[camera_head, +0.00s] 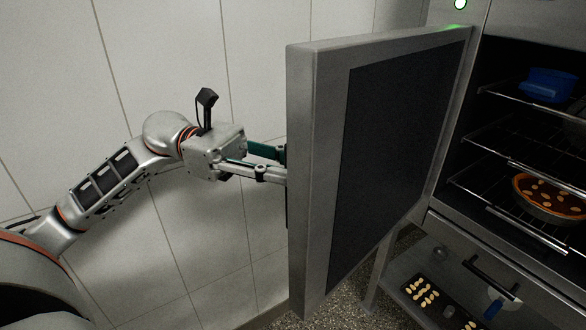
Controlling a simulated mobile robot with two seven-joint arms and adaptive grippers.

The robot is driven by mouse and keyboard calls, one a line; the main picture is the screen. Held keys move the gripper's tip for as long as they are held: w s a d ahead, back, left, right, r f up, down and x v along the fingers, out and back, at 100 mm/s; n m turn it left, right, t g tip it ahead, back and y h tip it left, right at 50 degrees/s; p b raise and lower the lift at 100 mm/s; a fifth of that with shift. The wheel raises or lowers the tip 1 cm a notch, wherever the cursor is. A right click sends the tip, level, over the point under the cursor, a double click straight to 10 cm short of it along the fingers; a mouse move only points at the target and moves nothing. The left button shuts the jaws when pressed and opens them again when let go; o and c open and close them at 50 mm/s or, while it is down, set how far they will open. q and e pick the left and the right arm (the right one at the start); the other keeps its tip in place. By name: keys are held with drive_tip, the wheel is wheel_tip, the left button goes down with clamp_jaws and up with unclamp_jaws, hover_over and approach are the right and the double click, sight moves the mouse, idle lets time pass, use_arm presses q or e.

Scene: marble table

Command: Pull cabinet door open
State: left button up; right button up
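The cabinet door (395,150) is a thick grey metal panel with a dark inset face. It stands wide open, swung out to the left of the cabinet (505,190), and its inner side faces me. My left gripper (272,162) is at the door's free left edge, on the outer side. Its fingers reach toward the door's outer face, and the tips are hidden behind the edge. The handle is hidden, so I cannot tell whether the fingers hold it. My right gripper is not in view.
Inside the cabinet, wire racks (500,172) hold a blue dish (548,84) and a round brown pie (552,196). A lower drawer or shelf with a dark handle (492,281) shows a dark tray (432,299) of small pale pieces. A tiled wall (262,60) stands behind my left arm.

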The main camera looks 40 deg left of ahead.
sight(290, 104)
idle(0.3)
use_arm(q)
wheel_tip(290, 104, up, 10)
drive_tip(key=shift+r, duration=0.1)
idle(0.4)
drive_tip(key=shift+c, duration=0.4)
